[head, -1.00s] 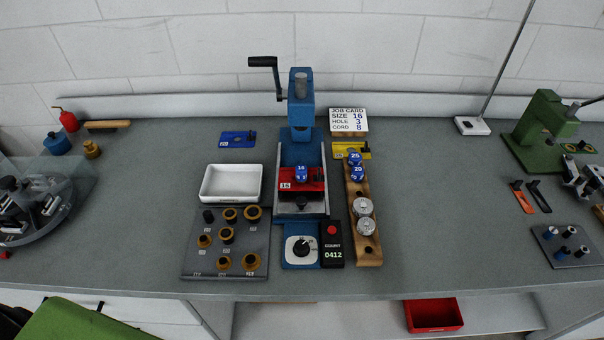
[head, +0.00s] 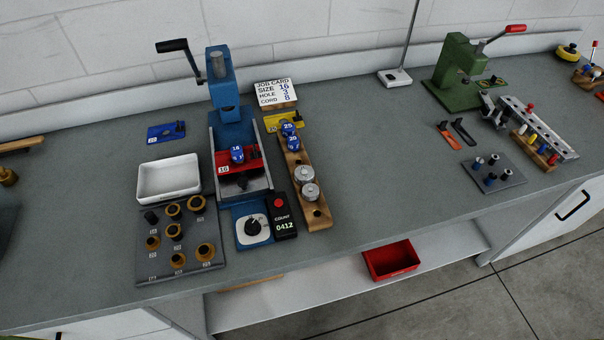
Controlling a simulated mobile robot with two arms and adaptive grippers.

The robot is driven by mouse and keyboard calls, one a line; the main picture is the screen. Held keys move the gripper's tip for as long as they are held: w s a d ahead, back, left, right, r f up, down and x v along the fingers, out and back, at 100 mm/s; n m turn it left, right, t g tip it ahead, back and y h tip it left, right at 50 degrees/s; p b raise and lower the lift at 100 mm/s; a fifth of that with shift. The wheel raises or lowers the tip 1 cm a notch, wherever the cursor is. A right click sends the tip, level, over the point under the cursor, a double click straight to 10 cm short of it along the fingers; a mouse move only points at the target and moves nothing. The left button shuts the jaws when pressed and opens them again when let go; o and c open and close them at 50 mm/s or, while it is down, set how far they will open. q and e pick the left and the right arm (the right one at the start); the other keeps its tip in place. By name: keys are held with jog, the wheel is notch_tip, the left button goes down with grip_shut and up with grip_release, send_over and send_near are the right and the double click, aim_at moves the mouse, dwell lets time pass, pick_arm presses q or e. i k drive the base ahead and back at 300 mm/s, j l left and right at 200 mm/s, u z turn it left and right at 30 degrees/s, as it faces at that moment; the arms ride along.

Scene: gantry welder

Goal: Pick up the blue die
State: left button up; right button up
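Several blue pieces are in view, and I cannot tell for sure which one is the die. A blue piece marked 16 (head: 237,154) sits at the red plate (head: 224,166) in the blue hand press. Two more blue pieces, marked 25 (head: 288,128) and 20 (head: 293,144), stand at the back of the wooden rack (head: 317,219). A flat blue plate (head: 164,133) with a dark knob lies left of the press. Neither of my grippers is in view.
The blue press (head: 228,112) has a raised black crank. A white tray (head: 168,196) and a grey board (head: 148,268) of brass rings stand left of it. A green press (head: 455,72) stands at the right. The bench between the rack and the green press is mostly clear.

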aim_at(237, 155)
jog(key=k+j+z, duration=0.15)
jog(key=j+z, duration=0.2)
jog(key=k+j+z, duration=0.2)
jog(key=j+z, duration=0.15)
jog(key=j, duration=0.15)
jog(key=k+j+z, duration=0.25)
jog(key=z, duration=0.15)
jog(key=j, duration=0.1)
